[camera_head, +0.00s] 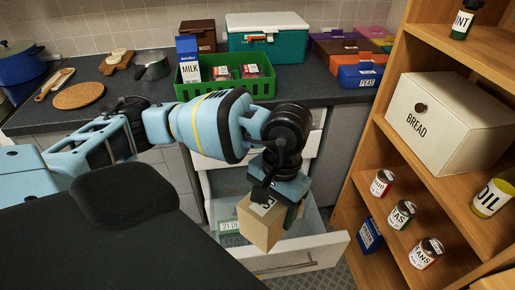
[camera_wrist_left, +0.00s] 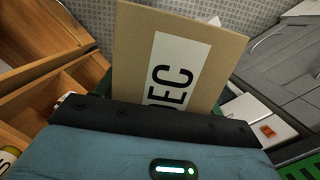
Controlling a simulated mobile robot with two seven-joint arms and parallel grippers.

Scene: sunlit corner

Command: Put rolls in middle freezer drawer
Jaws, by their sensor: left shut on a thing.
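A tan box (camera_head: 260,224) with a white label hangs in my left gripper (camera_head: 280,188). In the left wrist view the tan box (camera_wrist_left: 185,60) shows a label reading "DEC"; the word rolls is not readable on it. My left gripper is shut on the box, tilted above an open white drawer (camera_head: 310,250) under the counter. Inside the drawer a pack with a green and white label (camera_head: 230,227) shows in part. The box and arm hide much of the drawer's inside, and I cannot tell its level in the stack. My right gripper is not in view.
A wooden shelf (camera_head: 385,140) with a bread box (camera_head: 440,120) and several cans stands close on the right. The counter (camera_head: 310,85) behind holds a green crate (camera_head: 255,87), a teal cooler (camera_head: 265,38) and several coloured boxes. A dark surface (camera_head: 130,245) fills the lower left.

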